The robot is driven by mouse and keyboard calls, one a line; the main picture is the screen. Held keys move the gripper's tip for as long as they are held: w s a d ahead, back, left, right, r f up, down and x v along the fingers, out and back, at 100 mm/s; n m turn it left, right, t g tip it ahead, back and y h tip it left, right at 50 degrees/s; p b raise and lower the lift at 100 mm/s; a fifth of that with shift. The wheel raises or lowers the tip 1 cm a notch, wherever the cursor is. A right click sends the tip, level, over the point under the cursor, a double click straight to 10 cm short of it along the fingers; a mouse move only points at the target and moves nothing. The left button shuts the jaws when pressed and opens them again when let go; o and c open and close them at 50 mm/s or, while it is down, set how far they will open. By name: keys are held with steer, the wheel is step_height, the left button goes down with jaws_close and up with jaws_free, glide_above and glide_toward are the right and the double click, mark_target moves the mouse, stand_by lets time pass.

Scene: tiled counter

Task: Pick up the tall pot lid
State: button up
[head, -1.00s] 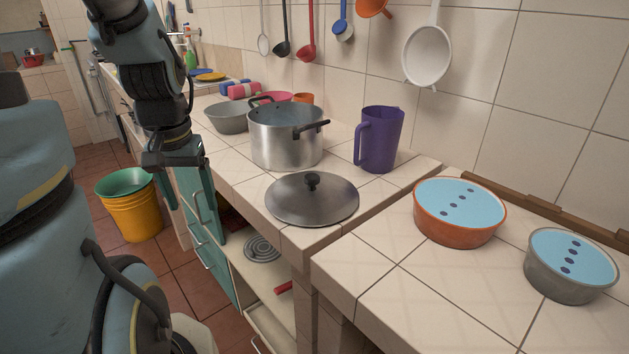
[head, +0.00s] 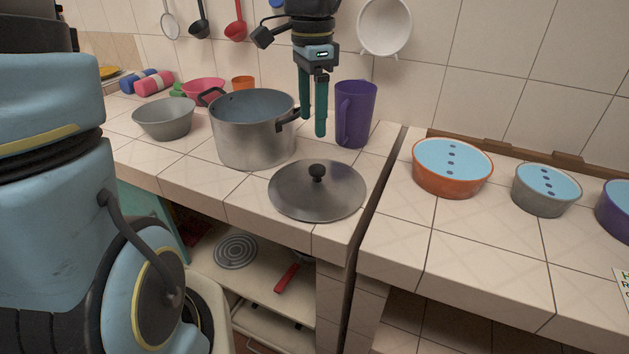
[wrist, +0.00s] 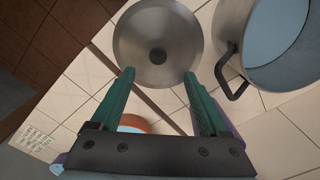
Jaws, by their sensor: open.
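The pot lid (head: 317,191) is a round grey metal disc with a black knob (head: 317,172). It lies flat on the tiled counter near the front edge, in front of the metal pot (head: 250,132). In the wrist view the lid (wrist: 135,45) lies beyond my fingertips, its knob (wrist: 158,56) roughly between their lines. My gripper (head: 313,130) has two green fingers pointing down. It is open and empty, above the counter, between the pot and the purple jug in the head view. It also shows in the wrist view (wrist: 158,75), with its fingers apart.
The purple jug (head: 358,115) stands right of the pot, close to my fingers. A grey bowl (head: 165,122) sits left of the pot. A gap splits the counter right of the lid; an orange bowl (head: 450,184) and a grey one (head: 541,205) stand beyond it.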

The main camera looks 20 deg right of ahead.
mark_target(317, 168)
steer(key=f, duration=0.7)
steer(key=d+f+p, duration=0.1)
steer(key=f, duration=0.2)
steer(key=shift+s+f, duration=0.15)
steer(key=shift+f, duration=0.2)
steer(key=shift+c, duration=0.3)
jaws_close()
stand_by(0.4)
